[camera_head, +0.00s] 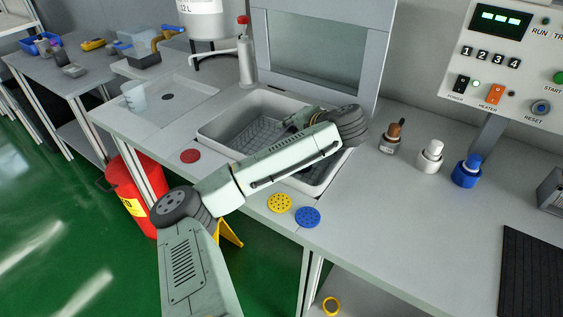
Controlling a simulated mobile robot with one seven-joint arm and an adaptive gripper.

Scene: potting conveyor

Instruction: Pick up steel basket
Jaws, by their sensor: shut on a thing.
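A steel basket (258,138) with a dark mesh sits in the pale sink basin (213,124), mostly along its left and middle part. My arm reaches over the basin from the front, and its wrist end bends down at the far right. My gripper (297,120) is low over the basin, at the basket's right side, and is partly hidden behind my forearm. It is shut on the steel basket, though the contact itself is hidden. I cannot tell whether the basket is lifted off the basin floor.
A red-topped bottle (246,60) stands behind the basin. Brown, white and blue-capped bottles (467,171) stand to the right. Red, yellow (280,203) and blue perforated discs lie along the front. A control panel (510,60) rises at the back right.

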